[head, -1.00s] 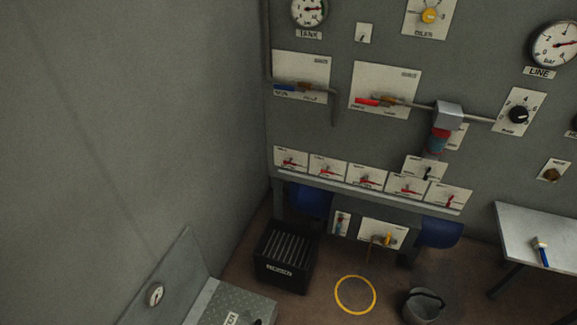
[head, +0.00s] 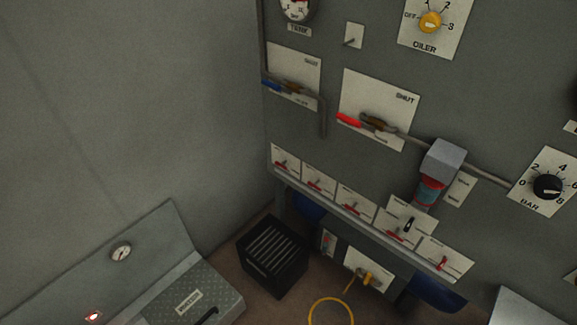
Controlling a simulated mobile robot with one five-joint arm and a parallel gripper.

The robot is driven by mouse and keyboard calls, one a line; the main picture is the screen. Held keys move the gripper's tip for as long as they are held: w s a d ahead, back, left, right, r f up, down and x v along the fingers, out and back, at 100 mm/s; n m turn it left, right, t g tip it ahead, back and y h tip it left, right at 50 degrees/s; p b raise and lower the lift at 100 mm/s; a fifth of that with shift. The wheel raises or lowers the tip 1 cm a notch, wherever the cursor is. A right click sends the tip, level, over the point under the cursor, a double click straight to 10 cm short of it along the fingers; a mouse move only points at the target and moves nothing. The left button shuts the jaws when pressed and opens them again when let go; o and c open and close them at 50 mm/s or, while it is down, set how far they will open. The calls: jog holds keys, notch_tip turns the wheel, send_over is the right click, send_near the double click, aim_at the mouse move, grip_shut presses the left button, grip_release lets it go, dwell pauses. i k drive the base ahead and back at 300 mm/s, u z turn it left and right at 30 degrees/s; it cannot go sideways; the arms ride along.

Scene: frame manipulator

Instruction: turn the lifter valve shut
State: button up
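I cannot read which valve is the lifter valve. In the head view, a valve with a red lever (head: 349,119) sits on a white plate marked SHUT (head: 405,99) on the grey wall. A valve with a blue lever (head: 272,86) sits on another plate to its left, with a bent pipe. Below is a row of small plates with red-handled valves (head: 356,209). A yellow-handled valve (head: 367,279) is on a low plate under the row. My gripper is not in view.
A black slatted crate (head: 272,256) stands on the floor near the wall corner. A grey console with a tread-plate top (head: 165,300) is at lower left. A yellow ring (head: 331,313) marks the floor at the bottom. A black BAR knob (head: 547,187) is at right.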

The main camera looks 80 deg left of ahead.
aim_at(279, 163)
jog(key=u, duration=0.05)
jog(key=k, duration=0.1)
jog(key=u, duration=3.75)
jog(key=i, duration=0.95)
jog(key=u, duration=0.15)
